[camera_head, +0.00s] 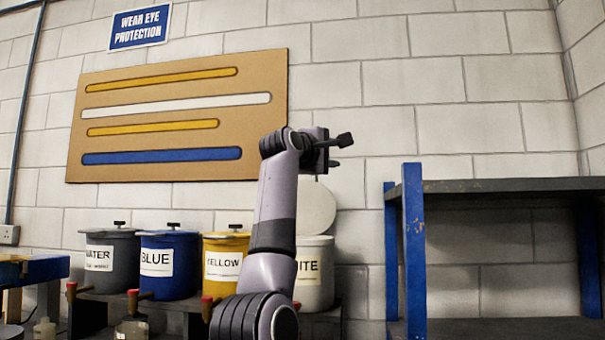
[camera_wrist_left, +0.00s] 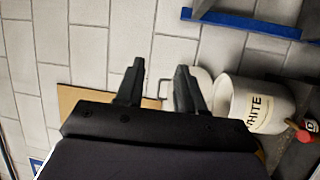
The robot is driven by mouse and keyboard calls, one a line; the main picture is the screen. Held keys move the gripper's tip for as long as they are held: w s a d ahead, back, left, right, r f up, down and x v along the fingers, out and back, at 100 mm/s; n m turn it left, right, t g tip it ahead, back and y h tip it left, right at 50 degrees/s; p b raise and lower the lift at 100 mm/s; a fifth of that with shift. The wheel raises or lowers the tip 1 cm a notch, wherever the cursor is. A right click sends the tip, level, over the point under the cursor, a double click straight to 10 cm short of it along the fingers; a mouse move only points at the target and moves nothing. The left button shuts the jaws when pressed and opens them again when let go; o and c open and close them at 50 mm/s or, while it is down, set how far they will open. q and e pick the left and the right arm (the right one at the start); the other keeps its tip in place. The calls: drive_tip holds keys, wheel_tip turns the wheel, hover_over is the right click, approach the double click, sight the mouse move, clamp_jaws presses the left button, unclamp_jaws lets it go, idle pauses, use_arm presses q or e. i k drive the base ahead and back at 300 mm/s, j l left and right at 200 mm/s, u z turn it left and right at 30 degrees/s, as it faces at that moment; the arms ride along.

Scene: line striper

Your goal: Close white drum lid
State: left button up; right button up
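The white drum (camera_head: 314,278) stands at the right end of the drum row, partly hidden behind my left arm. Its lid (camera_head: 317,205) is open and stands up behind the drum's rim. In the left wrist view the drum (camera_wrist_left: 252,104) is to the right of the fingers, and the pale lid (camera_wrist_left: 202,82) shows partly behind the right finger. A thin grey handle shows between the fingers. My left gripper (camera_head: 341,141) is raised above the lid; in the wrist view (camera_wrist_left: 160,68) its fingers are apart with nothing clearly held. My right gripper is not in view.
Water (camera_head: 112,262), blue (camera_head: 169,268) and yellow (camera_head: 224,262) drums stand closed to the left. Red-handled taps are in front. A blue-legged shelf (camera_head: 413,250) stands at the right. A stripe board (camera_head: 180,115) hangs on the wall.

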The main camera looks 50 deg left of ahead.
sight(316, 204)
drive_tip(key=i+j, duration=0.15)
drive_tip(key=j, duration=0.2)
drive_tip(key=i+j, duration=0.1)
drive_tip(key=j, duration=0.3)
drive_tip(key=i+j, duration=0.15)
drive_tip(key=j, duration=0.2)
drive_tip(key=i+j, duration=0.1)
drive_tip(key=j, duration=0.3)
